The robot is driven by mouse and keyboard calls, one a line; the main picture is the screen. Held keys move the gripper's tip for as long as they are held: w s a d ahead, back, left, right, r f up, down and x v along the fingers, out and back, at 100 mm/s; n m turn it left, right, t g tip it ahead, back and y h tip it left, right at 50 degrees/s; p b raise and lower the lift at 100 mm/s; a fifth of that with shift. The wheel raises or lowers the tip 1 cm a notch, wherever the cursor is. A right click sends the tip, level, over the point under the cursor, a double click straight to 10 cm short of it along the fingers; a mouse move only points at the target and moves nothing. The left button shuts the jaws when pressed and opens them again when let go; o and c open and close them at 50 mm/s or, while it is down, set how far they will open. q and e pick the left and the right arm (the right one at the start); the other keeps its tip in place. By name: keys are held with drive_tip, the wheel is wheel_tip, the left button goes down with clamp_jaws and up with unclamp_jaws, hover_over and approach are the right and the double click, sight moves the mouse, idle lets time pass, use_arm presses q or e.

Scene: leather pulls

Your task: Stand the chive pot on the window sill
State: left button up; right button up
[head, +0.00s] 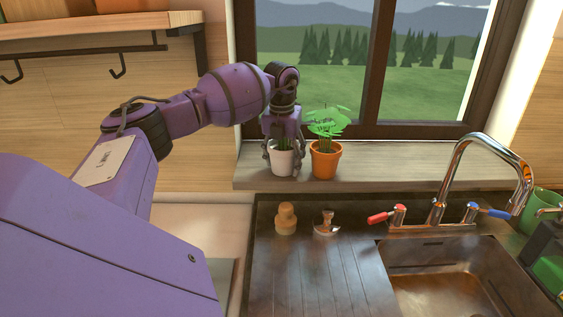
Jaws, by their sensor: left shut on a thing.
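The chive pot (282,163) is a small white pot with thin green stalks, partly covered by my gripper. It is upright at the window sill (408,162), just left of an orange pot with a leafy plant. It seems to stand on the sill, though contact under its base is hard to make out. My left gripper (284,158) comes down from above and is shut on the white pot, a finger on each side. My right gripper is not in view.
The orange pot (325,162) stands close to the right of the gripper. Below the sill are a wooden stopper-like object (286,218), a small metal-topped item (326,223), a tap (487,170) and a sink (446,285). The sill's right part is clear.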

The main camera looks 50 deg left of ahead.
sight(285, 144)
use_arm(q)
drive_tip(key=shift+d+r, duration=0.15)
drive_tip(key=shift+r, duration=0.2)
drive_tip(key=shift+w+d+f, duration=0.1)
drive_tip(key=shift+w, duration=0.15)
drive_tip(key=shift+w+f, duration=0.2)
drive_tip(key=shift+f, duration=0.05)
drive_tip(key=o, duration=1.3)
drive_tip(key=shift+f, duration=0.15)
drive_tip(key=shift+o, duration=1.1)
drive_tip(key=shift+s, duration=0.1)
drive_tip(key=shift+r, duration=0.55)
drive_tip(key=r, duration=0.4)
drive_tip(key=shift+s+r, duration=0.3)
drive_tip(key=shift+r, duration=0.1)
drive_tip(key=r, duration=0.5)
drive_tip(key=shift+s+d+r+b, duration=0.3)
drive_tip(key=shift+r+b, duration=0.05)
drive_tip(key=shift+r, duration=0.45)
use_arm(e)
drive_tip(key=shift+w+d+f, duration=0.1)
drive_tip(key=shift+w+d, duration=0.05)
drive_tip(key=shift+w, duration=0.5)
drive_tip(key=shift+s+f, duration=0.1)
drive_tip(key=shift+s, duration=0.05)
